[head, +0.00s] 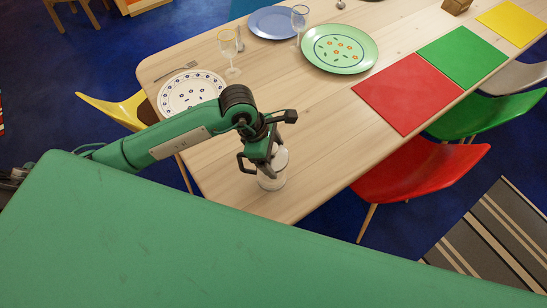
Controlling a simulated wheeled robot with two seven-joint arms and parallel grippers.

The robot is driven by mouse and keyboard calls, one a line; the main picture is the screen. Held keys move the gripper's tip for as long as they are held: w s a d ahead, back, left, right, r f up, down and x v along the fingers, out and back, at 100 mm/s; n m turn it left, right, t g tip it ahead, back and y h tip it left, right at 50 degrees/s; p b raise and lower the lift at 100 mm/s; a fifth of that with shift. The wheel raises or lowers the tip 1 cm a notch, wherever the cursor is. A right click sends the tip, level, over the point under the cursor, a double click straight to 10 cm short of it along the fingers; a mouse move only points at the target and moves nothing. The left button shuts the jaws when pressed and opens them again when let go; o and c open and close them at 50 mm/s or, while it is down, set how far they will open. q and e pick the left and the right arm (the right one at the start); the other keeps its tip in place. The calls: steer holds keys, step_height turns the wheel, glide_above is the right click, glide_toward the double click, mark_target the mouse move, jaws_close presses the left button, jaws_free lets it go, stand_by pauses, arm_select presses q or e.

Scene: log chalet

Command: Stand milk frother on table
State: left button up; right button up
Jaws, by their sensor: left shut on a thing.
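The milk frother (273,182) is a pale, whitish cylinder near the close end of the wooden table (308,112). It looks upright, with its base at or just above the table top; I cannot tell whether it touches. My left gripper (263,163) comes in from the left and is shut on the frother. The gripper's dark fingers hide part of its upper side. My right gripper is not in view.
A white patterned plate (192,92), a wine glass (229,48), a green plate (340,49) and a blue plate (273,22) stand farther back. A red mat (407,93) lies to the right. A red chair (420,168) stands beside the table. Bare wood surrounds the frother.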

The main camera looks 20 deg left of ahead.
arm_select(q)
step_height(320, 180, down, 3)
steer(key=shift+f+p, duration=0.1)
steer(key=shift+p, duration=0.2)
steer(key=shift+f, duration=0.15)
steer(key=o, duration=1.8)
steer(key=shift+o, duration=0.2)
steer(key=shift+r, duration=0.2)
steer(key=shift+a+r, duration=0.15)
steer(key=shift+r, duration=0.05)
steer(key=b+v, duration=0.3)
steer(key=v, duration=0.7)
steer(key=shift+a+r, duration=0.15)
steer(key=shift+r, duration=0.15)
steer(key=shift+a+r+b, duration=0.1)
steer(key=shift+r+b, duration=0.2)
steer(key=shift+r, duration=0.1)
